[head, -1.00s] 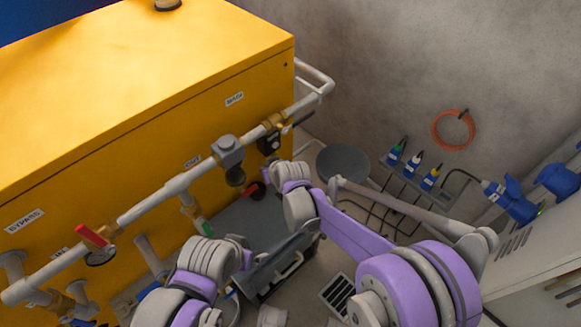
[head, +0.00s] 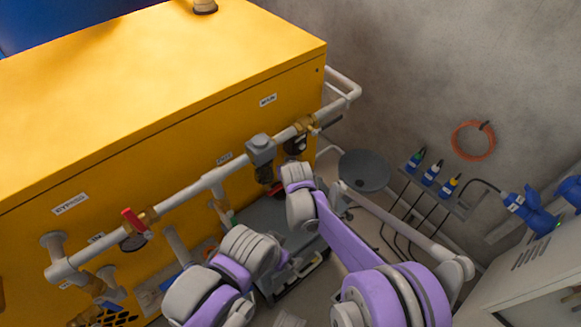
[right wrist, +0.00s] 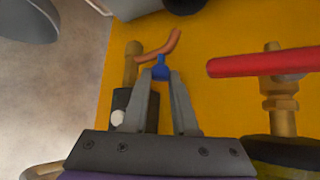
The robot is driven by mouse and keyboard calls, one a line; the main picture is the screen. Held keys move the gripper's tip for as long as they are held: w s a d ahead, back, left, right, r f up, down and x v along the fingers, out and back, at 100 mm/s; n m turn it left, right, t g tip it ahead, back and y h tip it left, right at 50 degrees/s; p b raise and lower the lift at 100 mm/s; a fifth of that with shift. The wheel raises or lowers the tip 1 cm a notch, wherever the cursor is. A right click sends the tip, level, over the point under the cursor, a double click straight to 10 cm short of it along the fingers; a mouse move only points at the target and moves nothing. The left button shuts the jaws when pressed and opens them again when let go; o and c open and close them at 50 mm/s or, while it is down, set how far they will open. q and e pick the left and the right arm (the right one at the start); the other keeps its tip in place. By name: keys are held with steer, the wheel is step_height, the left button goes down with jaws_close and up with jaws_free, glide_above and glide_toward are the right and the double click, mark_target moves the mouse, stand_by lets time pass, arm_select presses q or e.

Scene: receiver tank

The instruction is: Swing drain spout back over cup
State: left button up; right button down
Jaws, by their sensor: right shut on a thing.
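In the right wrist view, my right gripper (right wrist: 161,74) is shut on a small blue piece (right wrist: 161,70) at the end of a bent copper-coloured spout (right wrist: 160,46). The spout lies in front of the yellow cabinet (right wrist: 215,110). A dark cylinder (right wrist: 123,104) with a brass stem stands just left of the fingers; I cannot tell whether it is the cup. In the head view my right arm reaches to the cabinet's pipework, and its gripper and the spout are hidden. My left arm is at the lower middle; its gripper does not show.
A red-handled valve (right wrist: 260,64) sits close right of the right gripper. A white pipe (head: 185,200) with valves runs along the yellow cabinet. A dark grey round dish (head: 364,170) stands by the wall. Bottles (head: 431,174) and a blue pump (head: 532,211) are farther right.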

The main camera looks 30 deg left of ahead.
steer(key=c, duration=0.7)
jaws_free()
steer(key=p+v, duration=0.1)
steer(key=v, duration=1)
steer(key=shift+f, duration=0.1)
